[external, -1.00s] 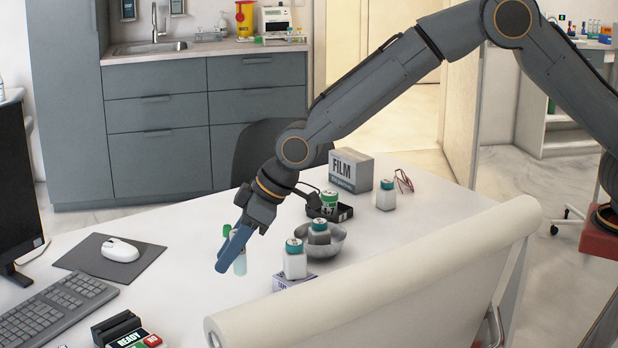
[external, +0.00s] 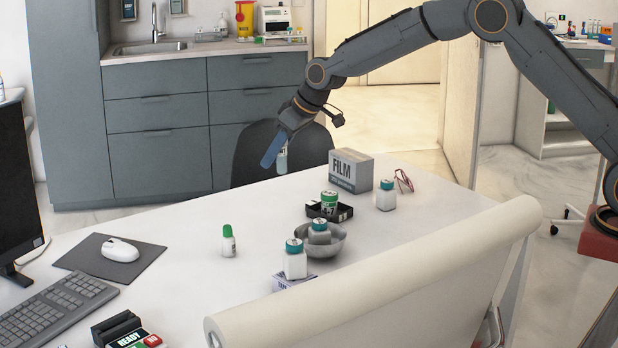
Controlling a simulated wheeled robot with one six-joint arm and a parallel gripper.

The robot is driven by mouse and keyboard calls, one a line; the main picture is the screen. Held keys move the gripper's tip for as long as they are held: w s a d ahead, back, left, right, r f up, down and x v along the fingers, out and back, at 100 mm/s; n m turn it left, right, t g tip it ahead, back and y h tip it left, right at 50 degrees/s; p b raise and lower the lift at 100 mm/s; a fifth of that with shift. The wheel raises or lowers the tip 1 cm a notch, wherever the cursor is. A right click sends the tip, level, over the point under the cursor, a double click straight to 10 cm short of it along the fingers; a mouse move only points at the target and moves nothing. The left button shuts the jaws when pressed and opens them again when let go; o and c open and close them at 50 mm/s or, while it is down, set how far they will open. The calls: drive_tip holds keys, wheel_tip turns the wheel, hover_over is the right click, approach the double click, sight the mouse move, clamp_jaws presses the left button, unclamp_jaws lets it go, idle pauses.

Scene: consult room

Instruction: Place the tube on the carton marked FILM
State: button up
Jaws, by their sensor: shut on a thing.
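The carton marked FILM (external: 351,170) is a grey box standing at the far edge of the white table, its label facing the camera. My gripper (external: 276,150) is shut on a small pale tube (external: 282,162), held upright in the air. The tube appears left of the carton in the picture and at about its height or slightly above. One blue finger hides part of the tube.
A green-capped bottle (external: 228,242) stands alone on the table (external: 180,245). A metal bowl (external: 335,245) holds a jar, and a black tray (external: 342,213) holds a green-and-white container. A dark chair back (external: 250,160) stands behind.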

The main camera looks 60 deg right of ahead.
drive_tip(key=d+r+m+h, duration=0.1)
drive_tip(key=d+r+m, duration=0.15)
drive_tip(key=d, duration=1.55)
drive_tip(key=m+h+p, duration=0.1)
drive_tip(key=m+p, duration=0.1)
hover_over(340, 153)
drive_tip(key=s, duration=0.3)
drive_tip(key=shift+n, duration=0.25)
drive_tip(key=f, duration=0.7)
drive_tip(key=shift+s+a+f, duration=0.15)
drive_tip(key=shift+a+f, duration=0.2)
drive_tip(key=shift+f, duration=0.15)
drive_tip(key=o, duration=1)
